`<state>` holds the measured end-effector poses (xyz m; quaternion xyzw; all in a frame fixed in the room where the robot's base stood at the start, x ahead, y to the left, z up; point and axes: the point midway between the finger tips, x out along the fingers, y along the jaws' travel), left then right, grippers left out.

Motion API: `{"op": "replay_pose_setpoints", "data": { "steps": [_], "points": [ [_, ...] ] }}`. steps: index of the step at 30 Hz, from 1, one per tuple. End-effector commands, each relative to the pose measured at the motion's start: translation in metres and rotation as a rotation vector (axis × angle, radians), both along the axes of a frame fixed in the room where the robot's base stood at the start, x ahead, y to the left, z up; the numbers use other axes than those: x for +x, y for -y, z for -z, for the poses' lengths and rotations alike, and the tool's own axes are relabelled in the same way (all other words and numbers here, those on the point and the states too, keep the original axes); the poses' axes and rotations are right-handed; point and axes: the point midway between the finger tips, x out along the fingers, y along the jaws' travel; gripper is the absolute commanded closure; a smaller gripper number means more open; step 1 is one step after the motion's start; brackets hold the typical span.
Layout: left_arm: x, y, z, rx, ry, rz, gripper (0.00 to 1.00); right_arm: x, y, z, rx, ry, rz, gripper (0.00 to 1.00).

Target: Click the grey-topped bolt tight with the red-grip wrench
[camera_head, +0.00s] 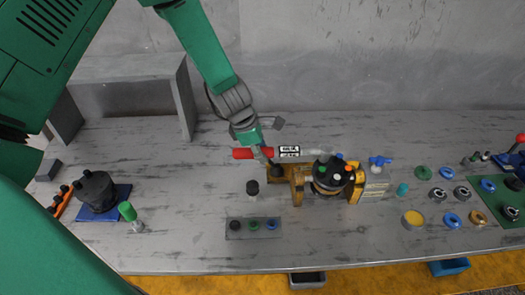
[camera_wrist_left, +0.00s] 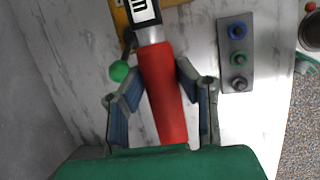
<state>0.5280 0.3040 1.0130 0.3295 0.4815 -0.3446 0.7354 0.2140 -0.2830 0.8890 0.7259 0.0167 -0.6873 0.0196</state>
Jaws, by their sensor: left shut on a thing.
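The wrench has a red grip (camera_head: 242,153) and a black-and-white label (camera_head: 289,151), and lies level along the back of the motor. My left gripper (camera_head: 263,157) is shut on the wrench's red grip, which also shows between the fingers in the left wrist view (camera_wrist_left: 163,90). The hydraulic motor (camera_head: 333,174) has a black top with several small coloured bolts and a yellow-brown bracket (camera_head: 298,184). A pale grey-topped bolt (camera_head: 337,177) seems to be among them, too small to be sure. The wrench's far end reaches near the motor top; contact cannot be told. My right gripper is not in view.
Several rings (camera_head: 452,220) lie at the right. A black pump-like part (camera_head: 95,190) stands at the left. The front middle-left is clear.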

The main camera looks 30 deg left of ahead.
Motion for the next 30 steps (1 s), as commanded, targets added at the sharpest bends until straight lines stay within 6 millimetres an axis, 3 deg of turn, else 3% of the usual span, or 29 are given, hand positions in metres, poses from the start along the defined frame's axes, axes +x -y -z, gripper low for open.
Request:
{"op": "replay_pose_setpoints", "data": {
  "steps": [9, 30],
  "points": [
    [0.008, -0.008, 0.000, 0.016, -0.004, 0.058, 1.00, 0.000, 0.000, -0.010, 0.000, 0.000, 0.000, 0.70],
    [0.017, -0.013, -0.001, 0.022, -0.005, 0.112, 1.00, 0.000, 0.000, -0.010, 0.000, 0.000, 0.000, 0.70]
  ]
}}
